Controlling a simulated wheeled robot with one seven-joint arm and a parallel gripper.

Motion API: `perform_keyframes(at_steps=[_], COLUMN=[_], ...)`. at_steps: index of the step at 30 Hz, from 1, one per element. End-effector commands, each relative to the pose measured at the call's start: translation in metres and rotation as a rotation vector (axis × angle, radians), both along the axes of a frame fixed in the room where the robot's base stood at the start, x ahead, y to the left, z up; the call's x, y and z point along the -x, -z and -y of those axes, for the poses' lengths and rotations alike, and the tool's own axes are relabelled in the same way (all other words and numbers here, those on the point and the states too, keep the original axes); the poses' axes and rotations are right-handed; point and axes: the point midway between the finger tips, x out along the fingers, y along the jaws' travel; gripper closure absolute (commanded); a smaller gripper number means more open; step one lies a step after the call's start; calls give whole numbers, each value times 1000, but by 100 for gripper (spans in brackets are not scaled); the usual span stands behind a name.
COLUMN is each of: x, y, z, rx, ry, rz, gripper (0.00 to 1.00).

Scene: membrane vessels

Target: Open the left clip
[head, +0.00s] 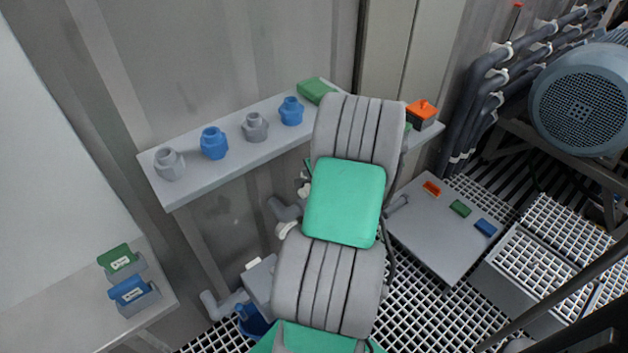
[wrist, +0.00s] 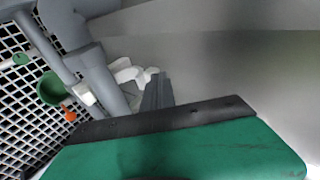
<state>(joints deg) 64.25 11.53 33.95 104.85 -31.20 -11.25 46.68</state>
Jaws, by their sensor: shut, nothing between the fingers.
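White clip parts (wrist: 126,74) show beside a grey pipe (wrist: 98,72) in the wrist view, just left of my gripper's tips. I cannot tell for sure which piece is the left clip, or whether it is open. In the head view, a white clip-like part (head: 286,230) shows at the left edge of my arm, near a grey pipe piece. My gripper (wrist: 157,78) is shut and empty in the wrist view, its dark fingers close to the white parts; contact is unclear. In the head view my arm hides the gripper and much of the pipework.
A shelf (head: 228,155) holds blue and grey fittings and a green block. A grey panel (head: 430,245) with small coloured blocks lies right of my arm. A green cup-shaped part (wrist: 51,88) and an orange piece (wrist: 69,113) are left of the pipe. Grating floor lies below.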

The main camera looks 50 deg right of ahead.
Motion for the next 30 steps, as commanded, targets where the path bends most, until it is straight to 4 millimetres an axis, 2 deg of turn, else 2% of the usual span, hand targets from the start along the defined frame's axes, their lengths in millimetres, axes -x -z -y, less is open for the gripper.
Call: perform_keyframes(at_steps=[12, 25, 30], x=[-13, -13, -7], y=[2, 2, 4], z=[1, 1, 0], rx=[-1, 0, -1], ry=[-2, -2, -2], rz=[0, 1, 0], gripper=[100, 100, 100])
